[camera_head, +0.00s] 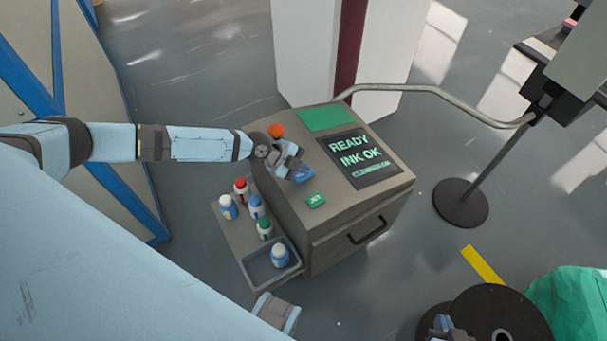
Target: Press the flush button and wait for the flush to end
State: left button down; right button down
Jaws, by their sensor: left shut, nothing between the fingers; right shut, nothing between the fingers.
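A grey printer cabinet (285,205) stands in the middle, its sloped top facing me. A blue button (305,175) is on that top, partly hidden by my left gripper (294,169). The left gripper is shut and empty, its tips at the blue button; I cannot tell whether they touch or press it. An orange button (276,130) is behind the gripper and a green JET button (316,200) in front. The screen (360,160) reads READY, INK OK, with a smaller line that I cannot read surely. My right gripper (440,326) is at the bottom edge, shut, partly cut off.
A side shelf (233,248) holds several small bottles, one in a grey tray (257,272). A bent metal pipe (440,92) runs from behind the cabinet to a stand (461,203) at right. A black reel (500,312) and green sheet (570,305) are at lower right.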

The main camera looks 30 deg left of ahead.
aim_at(303, 175)
pick_arm(q)
jog(key=shift+f+b, duration=0.5)
jog(key=shift+b, duration=0.2)
dwell(0.8)
jog(key=shift+r, duration=0.15)
jog(key=shift+r+p, duration=0.4)
jog(key=shift+r, duration=0.35)
jog(key=shift+r, duration=0.1)
jog(key=shift+r+p, duration=1.4)
jog(key=shift+r, duration=1.05)
